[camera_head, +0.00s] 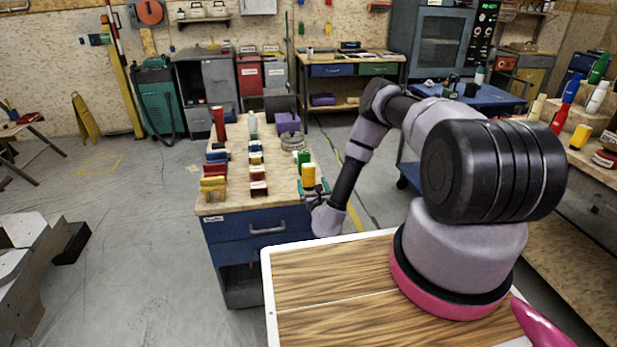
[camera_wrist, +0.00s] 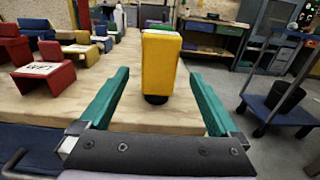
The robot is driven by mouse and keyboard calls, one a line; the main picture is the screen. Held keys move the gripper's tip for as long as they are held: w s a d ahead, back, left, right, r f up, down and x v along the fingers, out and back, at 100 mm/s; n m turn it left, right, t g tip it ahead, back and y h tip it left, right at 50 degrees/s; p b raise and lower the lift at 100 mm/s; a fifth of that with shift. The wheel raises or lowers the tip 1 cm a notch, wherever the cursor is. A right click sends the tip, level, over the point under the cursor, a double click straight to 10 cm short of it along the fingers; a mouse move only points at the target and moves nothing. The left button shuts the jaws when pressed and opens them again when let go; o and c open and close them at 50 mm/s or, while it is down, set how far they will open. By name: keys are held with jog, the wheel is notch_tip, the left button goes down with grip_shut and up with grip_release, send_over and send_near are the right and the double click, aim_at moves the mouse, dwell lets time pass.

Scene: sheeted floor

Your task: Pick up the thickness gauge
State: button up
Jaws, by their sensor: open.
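A yellow block-shaped object on a short dark foot, which I take to be the thickness gauge (camera_wrist: 160,62), stands upright near the front edge of the wooden worktop. It also shows in the head view (camera_head: 308,174), at the worktop's right front corner. My gripper (camera_wrist: 160,76) is open, with one teal finger on each side of the yellow object and visible gaps between. In the head view my gripper (camera_head: 313,187) is low at that corner, partly hidden by the arm. The fingers touch nothing that I can see.
The worktop (camera_head: 230,198) tops a blue drawer cabinet (camera_head: 250,232). Rows of red, yellow and blue blocks (camera_head: 213,183) stand to the left. A grey ring-shaped stack (camera_head: 293,141) and a purple box (camera_head: 287,122) stand farther back. A blue cart (camera_wrist: 285,112) is at the right.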

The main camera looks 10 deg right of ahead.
aim_at(310, 178)
jog(key=w, duration=0.3)
jog(key=shift+w, duration=0.15)
jog(key=shift+w+r, duration=0.2)
jog(key=shift+w, duration=0.7)
jog(key=shift+w+r, duration=0.2)
jog(key=shift+w, duration=0.65)
jog(key=shift+w+r, duration=0.2)
jog(key=shift+w, duration=0.7)
grip_shut()
